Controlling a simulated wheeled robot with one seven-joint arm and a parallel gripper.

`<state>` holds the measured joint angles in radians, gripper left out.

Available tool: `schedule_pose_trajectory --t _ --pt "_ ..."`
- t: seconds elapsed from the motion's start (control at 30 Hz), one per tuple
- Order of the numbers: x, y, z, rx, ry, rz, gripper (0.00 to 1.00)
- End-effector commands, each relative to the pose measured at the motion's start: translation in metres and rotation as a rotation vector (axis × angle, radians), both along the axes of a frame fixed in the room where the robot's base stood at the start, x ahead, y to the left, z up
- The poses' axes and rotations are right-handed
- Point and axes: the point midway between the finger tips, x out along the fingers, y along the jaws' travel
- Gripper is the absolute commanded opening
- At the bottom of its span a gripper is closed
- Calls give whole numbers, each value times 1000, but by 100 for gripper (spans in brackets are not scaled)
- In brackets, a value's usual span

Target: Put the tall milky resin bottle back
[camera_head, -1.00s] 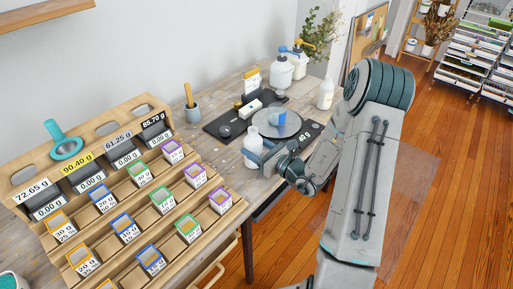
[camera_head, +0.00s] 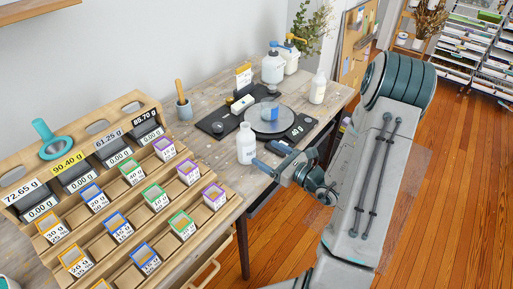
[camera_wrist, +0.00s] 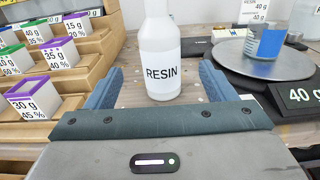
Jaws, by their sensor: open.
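The tall milky resin bottle (camera_head: 246,145) stands upright on the wooden table, in front of the scale and right of the stepped rack. In the wrist view the bottle (camera_wrist: 161,60) shows a white label reading RESIN; its top is cut off. My gripper (camera_head: 270,157) is open and empty, just to the right of the bottle in the head view. In the wrist view its two blue fingers point toward the bottle, one to each side, with gaps between them and it. The bottle seems to stand at or just beyond the fingertips.
A black scale reading 40 g (camera_head: 299,129) has a round plate (camera_head: 254,126) bearing a blue-labelled cup (camera_head: 269,111). The stepped wooden rack (camera_head: 221,212) holds several labelled boxes. Another white bottle (camera_head: 318,87) and a pump bottle (camera_head: 273,68) stand farther back.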

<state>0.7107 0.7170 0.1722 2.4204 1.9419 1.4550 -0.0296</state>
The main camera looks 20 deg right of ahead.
Motion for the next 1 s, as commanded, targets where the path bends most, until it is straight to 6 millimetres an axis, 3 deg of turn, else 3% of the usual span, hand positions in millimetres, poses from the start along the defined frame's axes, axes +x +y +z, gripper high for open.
schedule_pose_trajectory --t 0.2,0.33,0.47,0.6,0.7,0.83,1.0 --pt "-24 -19 0 -1 -1 -3 77" --pt "-31 -13 5 -20 -8 38 77" --pt "-43 22 23 -115 -38 214 77" --pt "-77 76 44 -312 -92 525 77" --pt "-109 102 52 -482 -138 746 77" --pt "-149 119 57 -725 -208 1011 77" --pt "-189 115 63 -1080 -319 1306 77"
